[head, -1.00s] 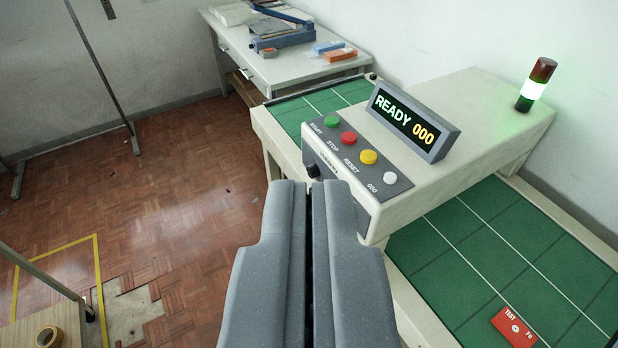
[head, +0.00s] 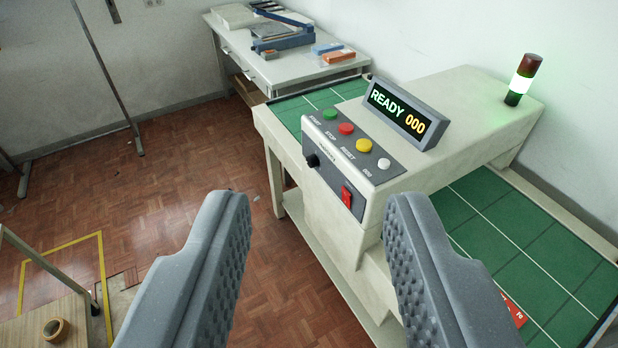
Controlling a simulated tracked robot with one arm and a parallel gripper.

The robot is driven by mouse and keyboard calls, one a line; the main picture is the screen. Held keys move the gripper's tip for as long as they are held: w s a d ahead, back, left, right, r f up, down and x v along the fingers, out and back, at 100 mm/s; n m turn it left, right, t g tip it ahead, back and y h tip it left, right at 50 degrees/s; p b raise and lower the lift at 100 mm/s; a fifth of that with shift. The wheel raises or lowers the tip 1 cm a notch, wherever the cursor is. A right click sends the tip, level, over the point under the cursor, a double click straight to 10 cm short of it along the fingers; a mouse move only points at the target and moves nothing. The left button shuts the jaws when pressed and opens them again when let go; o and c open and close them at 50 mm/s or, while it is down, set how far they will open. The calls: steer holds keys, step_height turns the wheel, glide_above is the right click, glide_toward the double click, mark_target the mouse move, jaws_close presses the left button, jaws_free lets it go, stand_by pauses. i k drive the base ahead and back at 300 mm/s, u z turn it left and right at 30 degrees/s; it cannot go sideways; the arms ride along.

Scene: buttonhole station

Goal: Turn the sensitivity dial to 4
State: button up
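The sensitivity dial (head: 312,160) is a small black knob on the dark front panel of the cream machine (head: 450,110). Its pointer and scale are too small to read. My gripper (head: 312,215) is open and empty, with its two grey ribbed fingers wide apart in the foreground. The dial shows beyond the fingertips, in the gap between them, and is not touched. A display (head: 402,115) on top of the machine reads READY 000.
A red rocker switch (head: 347,196) sits right of the dial. Green, red, yellow and white buttons (head: 346,129) line the sloped panel above. A green belt (head: 530,240) holds a partly hidden red card (head: 514,310).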

mark_target(312, 161)
steer(key=z, duration=0.3)
steer(key=k, duration=0.15)
steer(key=u, duration=0.75)
steer(key=i, duration=1.3)
steer(key=z, duration=0.1)
